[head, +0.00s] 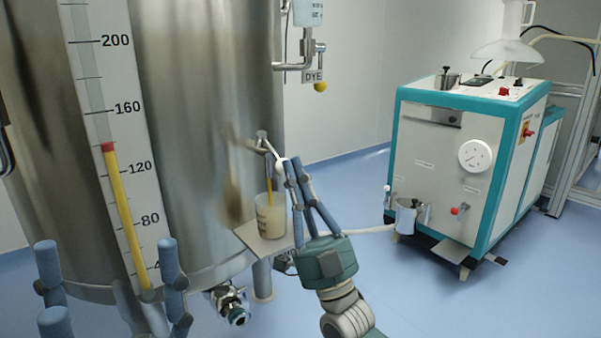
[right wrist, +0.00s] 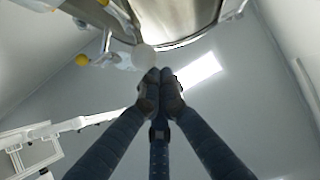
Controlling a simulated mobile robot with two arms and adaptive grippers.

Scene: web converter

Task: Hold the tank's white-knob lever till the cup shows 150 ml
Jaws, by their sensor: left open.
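The steel tank (head: 205,130) fills the left of the head view. A yellow stream (head: 269,188) runs from its small tap into the clear cup (head: 270,216), which stands on a small shelf (head: 251,239). The cup holds pale yellow liquid; its marks are too small to read. The lever's white knob (right wrist: 145,57) is just beyond the fingertips of my right gripper (right wrist: 160,75), which are together and appear to touch it. In the head view my right gripper (head: 291,164) is beside the tap. My left gripper (head: 105,250) is open and empty in front of the tank.
The tank's gauge (head: 110,125) has a yellow column with a red top between 120 and 160. A DYE valve (head: 309,62) with a yellow knob is above right. A teal-and-white machine (head: 440,150) stands at right. Blue floor lies between.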

